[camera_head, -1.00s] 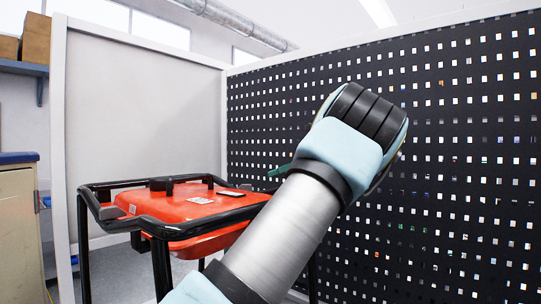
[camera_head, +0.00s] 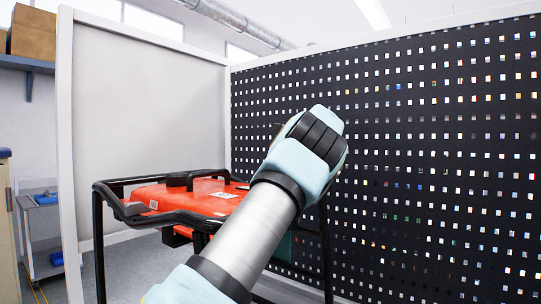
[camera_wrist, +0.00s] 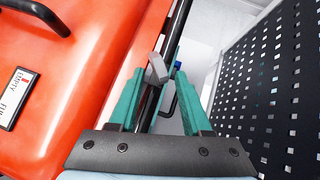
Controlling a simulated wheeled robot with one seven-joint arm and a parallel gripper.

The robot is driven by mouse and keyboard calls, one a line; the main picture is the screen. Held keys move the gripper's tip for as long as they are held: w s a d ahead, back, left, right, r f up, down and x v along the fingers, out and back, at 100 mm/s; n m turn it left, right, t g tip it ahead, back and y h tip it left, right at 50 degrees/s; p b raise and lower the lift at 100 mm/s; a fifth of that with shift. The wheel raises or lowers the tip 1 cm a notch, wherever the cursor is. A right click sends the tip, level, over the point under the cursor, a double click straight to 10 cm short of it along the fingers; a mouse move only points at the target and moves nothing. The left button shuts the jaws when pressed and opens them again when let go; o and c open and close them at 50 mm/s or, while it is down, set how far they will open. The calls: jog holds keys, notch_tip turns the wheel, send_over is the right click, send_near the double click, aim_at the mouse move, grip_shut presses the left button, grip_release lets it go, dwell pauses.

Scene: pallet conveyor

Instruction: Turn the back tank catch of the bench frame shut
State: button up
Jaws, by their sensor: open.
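The orange-red tank (camera_head: 200,197) sits inside the black tubular bench frame (camera_head: 98,240) in the head view. It fills the left of the wrist view (camera_wrist: 75,85), with a dark handle and a label. A small grey block (camera_wrist: 157,68), seemingly the tank catch, stands at the tank's edge by the dark frame bar. My gripper (camera_wrist: 159,76) is open, its two teal fingers pointing along that edge. The grey block appears between the fingertips; I cannot tell whether they touch it. In the head view my arm hides the fingers and the frame's right part.
A black perforated panel (camera_head: 420,150) stands close along the right side, also in the wrist view (camera_wrist: 275,80). A pale grey panel (camera_head: 145,120) stands behind the tank. A small trolley (camera_head: 40,230) is at far left. Pale floor shows between frame and perforated panel.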

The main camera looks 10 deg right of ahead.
jog(key=shift+w+a+f, duration=0.1)
jog(key=shift+a+f, duration=0.2)
jog(key=shift+a, duration=0.05)
jog(key=shift+s+d+m+t+h, duration=0.2)
jog(key=shift+m+t+h, duration=0.2)
jog(key=shift+m, duration=0.3)
jog(key=shift+w+a, duration=0.1)
jog(key=shift+a, duration=0.1)
jog(key=shift+m+t+h, duration=0.3)
jog(key=shift+m+t, duration=0.1)
jog(key=shift+m, duration=0.3)
jog(key=shift+s+d+r, duration=0.1)
jog(key=shift+s+r, duration=0.1)
jog(key=shift+s, duration=0.05)
jog(key=b+v, duration=0.2)
jog(key=v, duration=0.8)
jog(key=shift+s+r, duration=0.1)
jog(key=shift+r, duration=0.05)
